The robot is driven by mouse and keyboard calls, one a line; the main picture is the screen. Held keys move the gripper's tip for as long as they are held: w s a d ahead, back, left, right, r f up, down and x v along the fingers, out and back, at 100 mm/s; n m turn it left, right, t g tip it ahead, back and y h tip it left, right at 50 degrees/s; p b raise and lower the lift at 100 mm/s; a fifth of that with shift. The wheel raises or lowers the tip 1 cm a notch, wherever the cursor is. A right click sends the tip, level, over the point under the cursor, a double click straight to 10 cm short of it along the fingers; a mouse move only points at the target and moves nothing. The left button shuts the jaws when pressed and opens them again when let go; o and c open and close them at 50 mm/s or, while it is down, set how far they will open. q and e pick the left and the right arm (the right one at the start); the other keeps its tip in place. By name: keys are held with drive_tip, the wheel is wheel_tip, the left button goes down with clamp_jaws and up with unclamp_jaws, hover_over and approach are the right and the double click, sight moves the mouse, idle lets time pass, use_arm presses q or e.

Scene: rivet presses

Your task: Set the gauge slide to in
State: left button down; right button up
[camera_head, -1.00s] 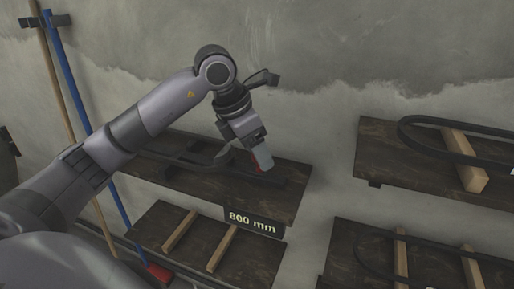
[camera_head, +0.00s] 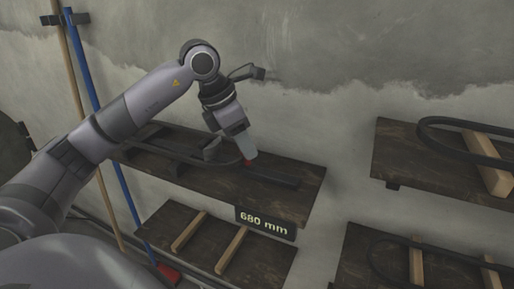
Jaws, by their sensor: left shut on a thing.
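The red piece sits on a dark straight rail (camera_head: 276,178) on the shelf, away from the rail's right end. The dark sign (camera_head: 265,223) at the shelf's front edge reads "680 mm". My right gripper is not in view.
A dark belt loop (camera_head: 185,157) lies left of the gripper on the upper shelf (camera_head: 296,206). A lower shelf (camera_head: 207,243) has wooden strips. More shelves with belts (camera_head: 440,125) stand at the right. Two poles (camera_head: 85,70) lean on the wall at the left.

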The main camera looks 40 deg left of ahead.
use_arm(q)
drive_tip(key=shift+a, duration=0.2)
drive_tip(key=c, duration=0.8)
unclamp_jaws()
drive_tip(key=shift+o, duration=0.2)
drive_tip(key=shift+r, duration=0.1)
drive_tip(key=v, duration=0.7)
